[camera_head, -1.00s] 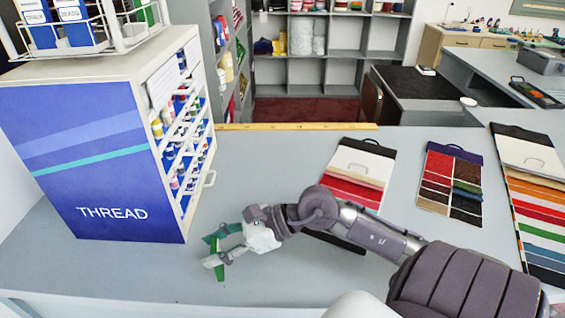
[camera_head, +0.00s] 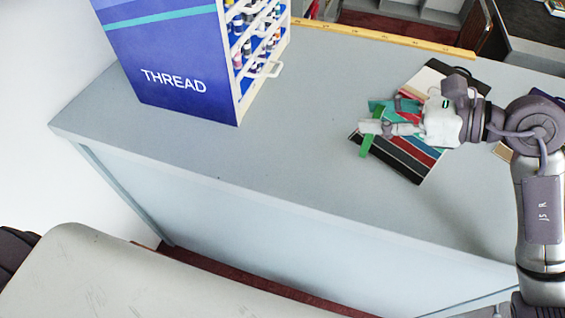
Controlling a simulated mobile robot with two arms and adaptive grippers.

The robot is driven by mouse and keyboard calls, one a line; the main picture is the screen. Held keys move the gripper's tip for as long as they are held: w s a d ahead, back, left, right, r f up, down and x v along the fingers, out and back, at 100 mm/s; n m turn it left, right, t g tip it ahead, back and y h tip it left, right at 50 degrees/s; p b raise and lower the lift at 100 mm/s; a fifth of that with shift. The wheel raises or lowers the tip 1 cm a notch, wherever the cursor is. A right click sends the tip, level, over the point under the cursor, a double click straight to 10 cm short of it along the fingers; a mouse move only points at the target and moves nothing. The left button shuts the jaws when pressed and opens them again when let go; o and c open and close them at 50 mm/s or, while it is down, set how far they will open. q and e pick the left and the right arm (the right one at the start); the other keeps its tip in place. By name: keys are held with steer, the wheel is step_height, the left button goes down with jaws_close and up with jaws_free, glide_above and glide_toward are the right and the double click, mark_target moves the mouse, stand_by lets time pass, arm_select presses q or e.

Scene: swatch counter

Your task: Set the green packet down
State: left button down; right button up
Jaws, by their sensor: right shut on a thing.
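My right gripper (camera_head: 370,127) comes in from the right in the head view and is shut on the green packet (camera_head: 367,146). The packet shows as a narrow green strip at the fingertips, with a teal-green piece on the far side of the fingers. Gripper and packet are over the left part of a striped swatch card (camera_head: 400,157) on the grey counter (camera_head: 290,165). I cannot tell whether the packet touches the card or hangs above it. The fingers hide part of the packet. My left gripper is not in view.
A yellow ruler (camera_head: 385,37) lies along the back edge. The counter between the cabinet and the swatch card is clear. The front edge drops to the floor.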

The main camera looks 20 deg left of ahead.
steer(key=a+r+n+g, duration=0.2)
steer(key=a+r, duration=0.1)
steer(key=a, duration=0.3)
steer(key=a+f+p, duration=0.1)
steer(key=a+f, duration=0.2)
steer(key=a+f+p, duration=0.1)
steer(key=a+f, duration=0.3)
steer(key=s+a+f+p, duration=0.1)
steer(key=a+f+p, duration=0.1)
steer(key=a+f, duration=0.1)
steer(key=shift+s+a+f, duration=0.1)
steer(key=shift+a+f, duration=0.2)
steer(key=shift+a, duration=0.15)
steer(key=shift+f, duration=0.15)
steer(key=shift+f, duration=0.1)
steer(key=o, duration=0.9)
steer(key=shift+o, duration=0.2)
